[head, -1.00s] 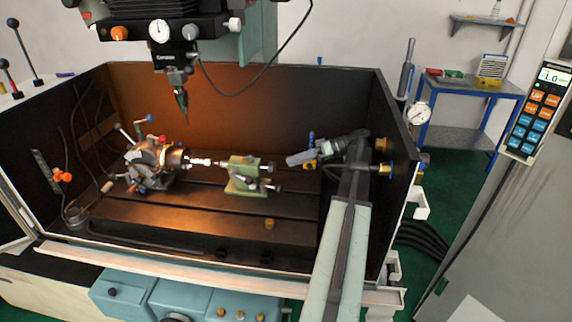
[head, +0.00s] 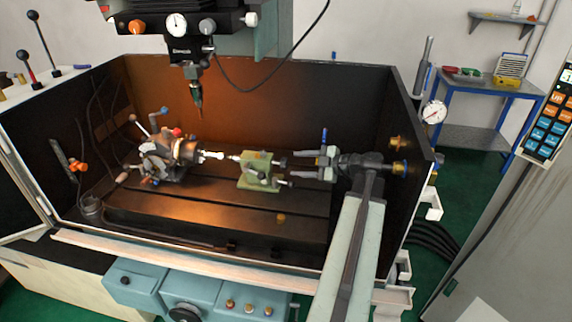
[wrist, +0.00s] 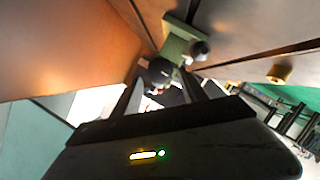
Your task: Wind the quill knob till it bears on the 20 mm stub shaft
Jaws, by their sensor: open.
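The green tailstock (head: 254,172) stands on the machine bed, and its dark quill knob (head: 282,162) points right toward my gripper. The pale stub shaft (head: 212,155) sticks out of the indexing chuck (head: 166,156) toward the tailstock; I cannot tell whether the quill tip touches it. My gripper (head: 299,164) is open and empty, its fingers pointing left just right of the knob. In the wrist view the round dark knob (wrist: 160,71) shows ahead, in line with the gap between the fingers, with the green tailstock (wrist: 174,46) behind it.
A second, lower knob (head: 290,183) sits at the tailstock's right side, close to my lower finger. The dark enclosure wall (head: 352,105) rises behind. The front of the bed is mostly clear.

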